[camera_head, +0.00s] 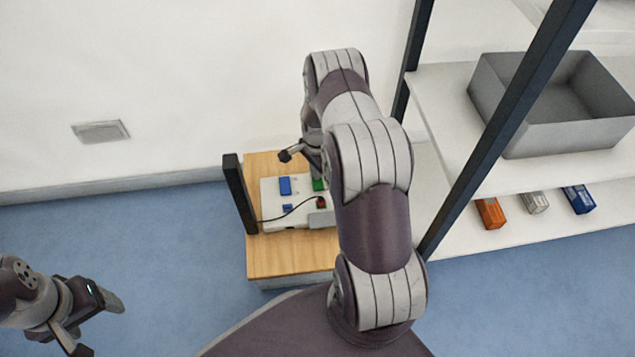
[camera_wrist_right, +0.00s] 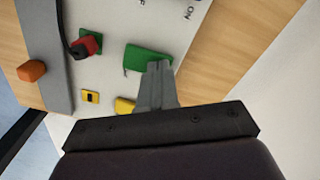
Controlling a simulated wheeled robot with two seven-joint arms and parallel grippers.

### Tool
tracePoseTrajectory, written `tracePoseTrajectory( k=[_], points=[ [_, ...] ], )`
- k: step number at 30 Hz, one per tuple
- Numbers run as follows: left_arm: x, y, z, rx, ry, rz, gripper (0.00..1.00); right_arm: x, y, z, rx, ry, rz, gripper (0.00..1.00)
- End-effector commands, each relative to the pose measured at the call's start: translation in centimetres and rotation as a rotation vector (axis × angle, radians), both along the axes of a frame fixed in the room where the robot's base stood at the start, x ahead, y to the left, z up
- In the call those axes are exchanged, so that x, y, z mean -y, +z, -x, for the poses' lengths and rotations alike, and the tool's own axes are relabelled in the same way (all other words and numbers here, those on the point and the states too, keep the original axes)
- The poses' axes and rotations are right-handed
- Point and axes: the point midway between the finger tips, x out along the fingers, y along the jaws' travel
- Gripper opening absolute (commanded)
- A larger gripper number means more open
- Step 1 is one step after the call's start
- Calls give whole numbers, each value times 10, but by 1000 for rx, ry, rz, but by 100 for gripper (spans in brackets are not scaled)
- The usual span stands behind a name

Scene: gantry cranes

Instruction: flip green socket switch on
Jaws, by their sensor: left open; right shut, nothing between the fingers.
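The green socket (camera_head: 318,184) is on a white panel (camera_head: 270,222) on a small wooden table. In the right wrist view the green socket (camera_wrist_right: 147,58) is a green block near the top middle. My right gripper (camera_wrist_right: 158,68) is shut and empty, with its fingertips over the lower right edge of the green socket; I cannot tell whether they touch it. The fingers hide part of that edge, and the switch's position is not clear. In the head view my right arm covers the panel's right side. My left gripper (camera_head: 97,325) is open and empty at the lower left, above the blue floor.
The panel also bears a blue socket (camera_head: 285,186), a red plug (camera_wrist_right: 90,44) with a dark cable, and a yellow switch (camera_wrist_right: 90,97). A dark upright post (camera_head: 239,192) stands at the table's left edge. A shelf with a grey bin (camera_head: 545,140) is at the right.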

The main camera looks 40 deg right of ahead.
Motion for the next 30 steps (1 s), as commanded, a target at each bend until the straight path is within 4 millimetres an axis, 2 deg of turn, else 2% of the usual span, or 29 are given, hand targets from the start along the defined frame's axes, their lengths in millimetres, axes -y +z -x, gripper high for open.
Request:
tracePoseTrajectory(
  k=[5,24,30],
  points=[
    [0,3,0,0,0,0,73,0,2,1,-1,0,-1,0],
    [0,68,0,0,0,0,73,0,71,0,0,0,0,0],
    [0,66,0,0,0,0,73,0,69,0,0,0,0,0]
  ],
)
